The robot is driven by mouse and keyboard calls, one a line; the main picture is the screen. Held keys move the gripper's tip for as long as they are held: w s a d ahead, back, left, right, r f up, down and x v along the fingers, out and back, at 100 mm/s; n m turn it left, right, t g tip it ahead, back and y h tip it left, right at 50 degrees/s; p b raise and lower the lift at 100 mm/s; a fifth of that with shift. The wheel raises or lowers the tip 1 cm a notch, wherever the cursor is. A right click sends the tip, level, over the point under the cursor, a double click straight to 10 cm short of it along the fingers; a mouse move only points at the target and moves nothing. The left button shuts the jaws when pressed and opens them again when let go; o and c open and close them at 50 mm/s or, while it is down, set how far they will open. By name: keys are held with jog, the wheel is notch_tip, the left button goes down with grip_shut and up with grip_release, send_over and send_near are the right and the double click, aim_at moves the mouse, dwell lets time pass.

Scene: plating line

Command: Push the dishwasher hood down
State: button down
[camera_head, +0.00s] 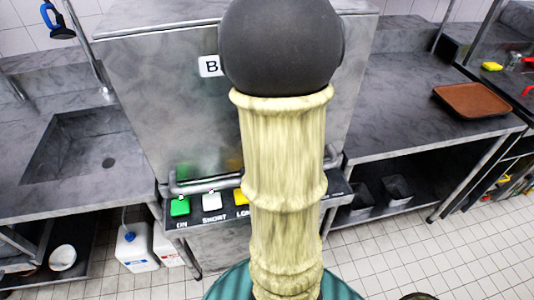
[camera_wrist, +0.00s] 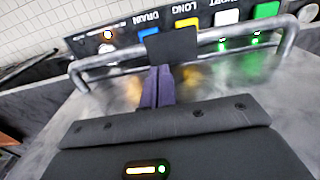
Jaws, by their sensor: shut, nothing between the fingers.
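The dishwasher hood (camera_head: 165,95) is a grey metal box marked B in the head view. Its lower edge and bar handle (camera_head: 205,186) sit close above the control panel, so it looks low; any gap there is hard to judge. In the wrist view, turned upside down, the handle (camera_wrist: 225,38) crosses in front of the panel. My gripper (camera_wrist: 165,62) is shut and empty, its fingers over the middle of the handle. I cannot tell whether they touch it. In the head view my arm hides the gripper and the hood's middle.
The panel has green (camera_head: 180,207), white (camera_head: 212,202) and yellow (camera_head: 242,197) buttons; a blue one (camera_wrist: 157,30) shows in the wrist view. A sink (camera_head: 85,145) is at left. A counter (camera_head: 400,110) with a brown tray (camera_head: 472,101) is at right. Tiled floor lies in front.

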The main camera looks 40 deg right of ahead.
jog(key=r, duration=0.5)
jog(key=shift+s+d, duration=0.1)
jog(key=shift+d, duration=0.1)
jog(key=a+f+n+t, duration=0.1)
jog(key=a+f+n, duration=0.2)
jog(key=a, duration=0.8)
jog(key=a+f+n+t+p, duration=0.1)
jog(key=a+f, duration=0.4)
jog(key=a, duration=0.6)
jog(key=shift+f+n, duration=0.2)
jog(key=shift+n, duration=0.7)
jog(key=shift+w, duration=0.2)
